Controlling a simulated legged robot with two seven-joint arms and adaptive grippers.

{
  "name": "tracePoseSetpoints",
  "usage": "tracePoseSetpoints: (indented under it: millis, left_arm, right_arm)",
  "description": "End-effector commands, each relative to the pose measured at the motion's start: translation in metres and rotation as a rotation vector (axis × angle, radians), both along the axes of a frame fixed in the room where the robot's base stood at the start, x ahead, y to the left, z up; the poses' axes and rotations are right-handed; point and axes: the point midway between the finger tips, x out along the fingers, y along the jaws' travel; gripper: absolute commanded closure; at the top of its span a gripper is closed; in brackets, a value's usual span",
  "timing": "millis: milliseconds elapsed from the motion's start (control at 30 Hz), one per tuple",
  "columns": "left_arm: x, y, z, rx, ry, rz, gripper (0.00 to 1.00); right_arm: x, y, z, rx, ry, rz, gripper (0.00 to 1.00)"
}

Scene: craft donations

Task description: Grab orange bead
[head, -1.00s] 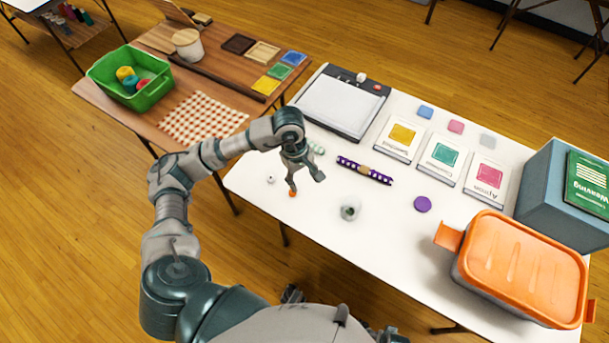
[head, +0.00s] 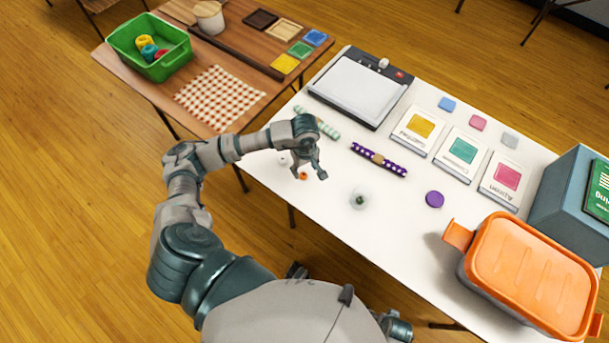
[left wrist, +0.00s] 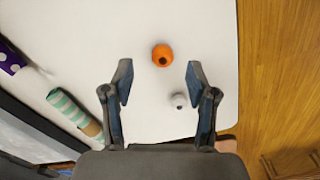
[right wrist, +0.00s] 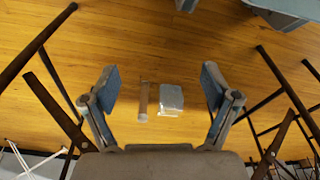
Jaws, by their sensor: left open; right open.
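The orange bead (head: 303,176) lies on the white table (head: 320,212) near its left edge. In the left wrist view the orange bead (left wrist: 162,55) is just beyond the fingertips, between their lines and nearer the middle. My left gripper (head: 307,174) is open and empty above the table by the bead; its spread fingers (left wrist: 158,75) show in the left wrist view. A white bead (left wrist: 179,100) lies between the fingers in that view, and beside the gripper in the head view (head: 283,159). My right gripper (right wrist: 160,85) is open and empty, facing the wooden floor and table legs.
A mint-striped roll (head: 320,124) and a purple dotted roll (head: 379,160) lie near the gripper. An orange-lidded box (head: 530,270) stands at the front right.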

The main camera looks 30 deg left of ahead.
Motion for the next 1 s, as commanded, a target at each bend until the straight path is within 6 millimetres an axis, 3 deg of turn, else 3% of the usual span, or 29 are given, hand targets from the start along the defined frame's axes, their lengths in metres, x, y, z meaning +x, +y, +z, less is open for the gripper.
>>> tracePoseSetpoints:
  millis: [200,500,533,700,1000]
  left_arm:
    - [-0.001,0.002,-0.035,-0.002,0.002,0.001,0.42]
    - [-0.001,0.001,-0.041,0.001,0.0,0.0,0.42]
    - [-0.001,0.001,-0.04,0.001,0.0,0.0,0.45]
    - [-0.001,0.002,-0.041,0.0,0.0,0.0,0.84]
    - [-0.001,0.003,-0.041,-0.001,0.0,0.0,0.85]
  right_arm:
    - [0.0,0.001,0.001,0.001,0.002,0.0,0.14]
    - [0.002,0.002,0.008,0.003,-0.005,-0.001,0.14]
    - [0.002,0.002,0.007,0.003,-0.004,-0.001,0.14]
    - [0.001,0.001,0.006,0.002,-0.001,-0.002,0.14]
    - [0.001,0.0,0.006,0.002,-0.004,-0.002,0.14]
